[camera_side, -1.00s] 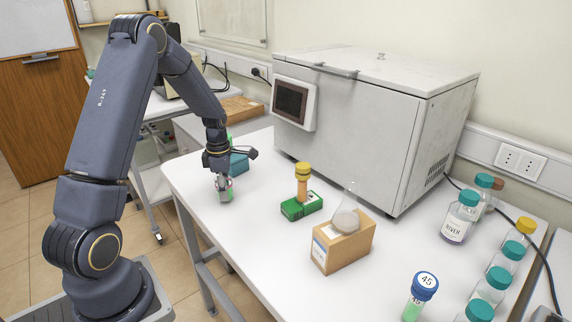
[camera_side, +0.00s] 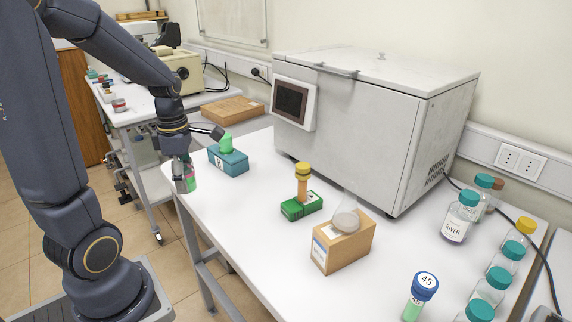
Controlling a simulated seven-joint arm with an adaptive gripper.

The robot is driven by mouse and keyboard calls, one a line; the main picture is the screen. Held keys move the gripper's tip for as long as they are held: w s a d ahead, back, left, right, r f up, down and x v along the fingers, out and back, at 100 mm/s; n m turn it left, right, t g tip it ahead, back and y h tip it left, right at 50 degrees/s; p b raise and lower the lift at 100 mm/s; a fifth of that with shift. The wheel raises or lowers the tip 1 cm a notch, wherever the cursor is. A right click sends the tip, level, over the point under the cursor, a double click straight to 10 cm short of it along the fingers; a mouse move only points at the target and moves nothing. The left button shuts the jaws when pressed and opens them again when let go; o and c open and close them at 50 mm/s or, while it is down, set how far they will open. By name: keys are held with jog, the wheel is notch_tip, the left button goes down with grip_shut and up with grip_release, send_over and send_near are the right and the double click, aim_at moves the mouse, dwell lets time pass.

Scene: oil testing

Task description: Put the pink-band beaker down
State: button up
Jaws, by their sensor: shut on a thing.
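My gripper (camera_side: 184,165) is shut on the pink-band beaker (camera_side: 189,180), a small clear vessel with green and pink showing on it. The beaker is upright at the left edge of the white table (camera_side: 235,215). I cannot tell whether its base touches the table or hangs just above or beside the edge. The gripper fingers hide its upper part.
A teal block with a green-topped item (camera_side: 229,161) stands just right of my gripper. A green holder with a yellow-capped tube (camera_side: 302,195) and a wooden block with a flask (camera_side: 345,242) stand farther right. A grey machine (camera_side: 370,135) fills the back. The front-left table is clear.

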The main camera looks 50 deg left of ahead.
jog(key=shift+s+d+f+m, duration=0.1)
jog(key=shift+s+d+m, duration=0.15)
jog(key=shift+m, duration=0.25)
jog(key=s+d+m, duration=0.1)
jog(key=d+m, duration=1.2)
jog(key=d, duration=0.4)
send_over(275, 247)
jog(key=shift+m, duration=0.3)
jog(key=f, duration=0.8)
jog(key=shift+s+f, duration=0.2)
jog(key=shift+f, duration=0.2)
jog(key=shift+w+f, duration=0.15)
jog(key=shift+f, duration=0.8)
jog(key=shift+w+f, duration=0.1)
jog(key=shift+f, duration=0.8)
jog(key=shift+f, duration=0.1)
jog(key=o, duration=1.2)
